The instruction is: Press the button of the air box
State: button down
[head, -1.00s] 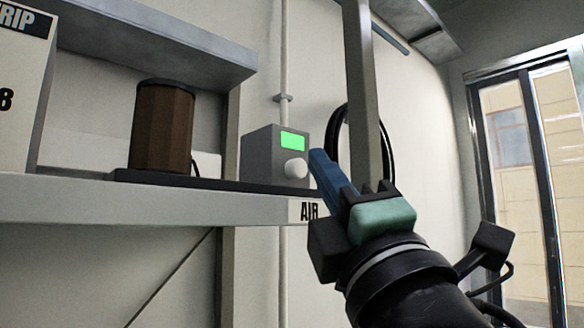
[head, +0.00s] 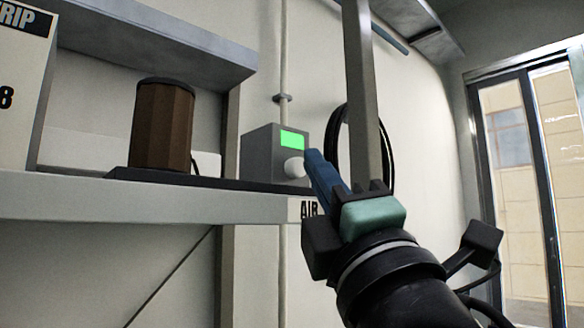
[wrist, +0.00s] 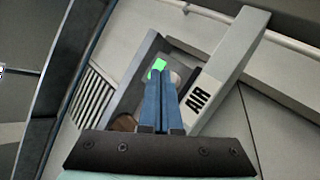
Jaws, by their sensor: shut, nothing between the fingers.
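The air box is a grey box (head: 262,155) on the shelf above the "AIR" label (head: 309,208). Its front has a lit green panel (head: 292,139) and a round white button (head: 294,168) below it. My gripper (head: 312,156) has blue fingers, which are shut and empty. In the head view the fingertips appear just right of the button; I cannot tell whether they touch it. In the wrist view the fingertips (wrist: 160,76) point at the box front, just below the green panel (wrist: 156,68), and partly cover the pale button (wrist: 175,78).
A brown many-sided canister (head: 162,127) stands on the shelf (head: 150,205) left of the box. A vertical grey post (head: 362,90) and a black cable loop (head: 388,150) are behind my gripper. A glass door (head: 520,150) is at the right.

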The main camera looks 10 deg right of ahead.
jog(key=shift+w+a, duration=0.35)
jog(key=shift+w, duration=0.2)
dwell(0.9)
jog(key=shift+s+d, duration=0.1)
jog(key=shift+s+d+b, duration=0.3)
jog(key=shift+s+d, duration=0.1)
jog(key=shift+s, duration=0.3)
jog(key=s+d+b, duration=0.1)
jog(key=s+d, duration=0.2)
jog(key=s, duration=0.2)
jog(key=shift+d+b, duration=0.2)
jog(key=shift+b, duration=0.2)
jog(key=shift+a, duration=0.1)
